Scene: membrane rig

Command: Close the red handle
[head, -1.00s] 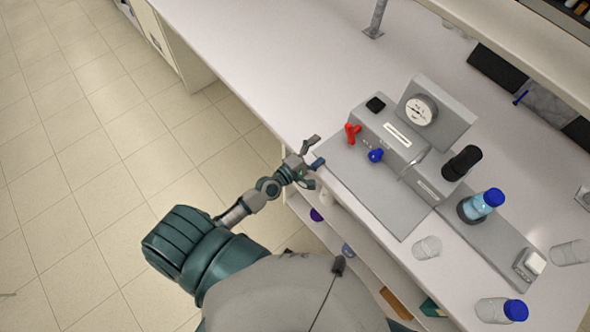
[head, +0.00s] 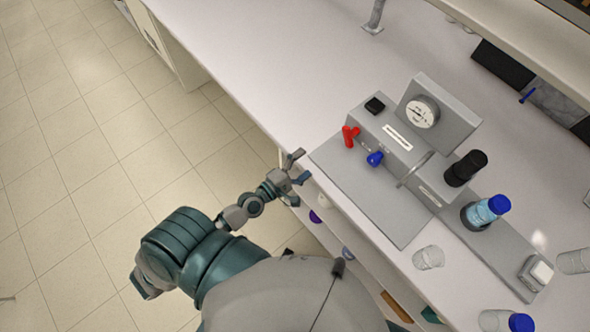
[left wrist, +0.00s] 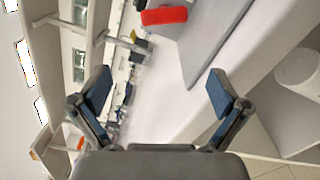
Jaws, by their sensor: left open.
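The red handle (head: 350,136) sits on the front left of the grey membrane rig (head: 398,136), above its flat base plate. It also shows in the left wrist view (left wrist: 164,16) at the top, beyond the fingers. A blue handle (head: 375,159) is beside it to the right. My left gripper (head: 300,168) is open and empty at the bench's front edge, apart from the red handle and below left of it. In the left wrist view its two blue-padded fingers (left wrist: 160,92) stand wide apart with nothing between them. My right gripper is not in view.
On the rig are a round gauge (head: 422,111), a black cylinder (head: 466,168) and a blue-capped bottle (head: 486,212). A clear beaker (head: 428,257) stands near the bench's front edge. The bench top (head: 270,70) left of the rig is clear. Shelves lie below the edge.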

